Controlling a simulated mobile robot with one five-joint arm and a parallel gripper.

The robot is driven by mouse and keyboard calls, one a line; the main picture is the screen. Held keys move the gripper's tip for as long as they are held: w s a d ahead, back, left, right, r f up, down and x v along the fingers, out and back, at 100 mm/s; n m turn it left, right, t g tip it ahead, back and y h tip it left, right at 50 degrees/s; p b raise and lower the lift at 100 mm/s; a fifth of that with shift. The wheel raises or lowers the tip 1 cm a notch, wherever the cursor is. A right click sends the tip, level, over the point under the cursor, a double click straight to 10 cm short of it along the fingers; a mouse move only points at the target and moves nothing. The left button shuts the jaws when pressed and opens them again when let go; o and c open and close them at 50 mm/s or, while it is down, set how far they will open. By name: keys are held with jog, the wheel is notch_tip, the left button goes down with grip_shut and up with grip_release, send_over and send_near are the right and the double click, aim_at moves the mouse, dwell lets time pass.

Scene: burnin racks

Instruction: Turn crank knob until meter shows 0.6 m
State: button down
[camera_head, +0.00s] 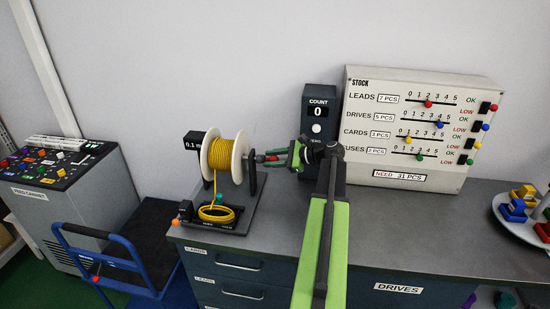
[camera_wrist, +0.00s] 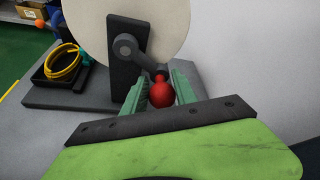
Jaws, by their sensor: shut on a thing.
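The cable reel has white flanges and yellow cable (camera_head: 222,156) wound on it, standing on a dark base at the left end of the desk. A meter (camera_head: 193,144) behind its left side appears to read 0.1 m. The crank arm (camera_wrist: 128,50) is on the reel's right side, and its red knob (camera_wrist: 161,94) shows between my jaws in the wrist view. My gripper (camera_head: 278,157) comes in from the right and is shut on the knob. The knob's far side is hidden. A loose yellow coil (camera_head: 216,213) lies in a black tray in front of the reel.
A STOCK panel (camera_head: 418,175) with sliders stands further right. A blue cart (camera_head: 118,262) and a control cabinet (camera_head: 65,178) are left of the desk.

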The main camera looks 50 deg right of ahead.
jog(key=shift+w+a, duration=0.1)
jog(key=shift+s+a+f+b, duration=0.3)
jog(key=shift+a+f+b, duration=0.1)
jog(key=shift+f+b, duration=0.1)
jog(key=shift+s+a+f+b, duration=0.25)
jog(key=shift+a+f+b, duration=0.15)
jog(key=shift+f+b, duration=0.05)
jog(key=shift+s+a+f+b, duration=0.25)
jog(key=shift+s+a, duration=0.1)
jog(key=shift+a, duration=0.2)
jog(key=shift+s+a+f+b, duration=0.25)
jog(key=shift+s+a, duration=0.1)
jog(key=shift+a, duration=0.15)
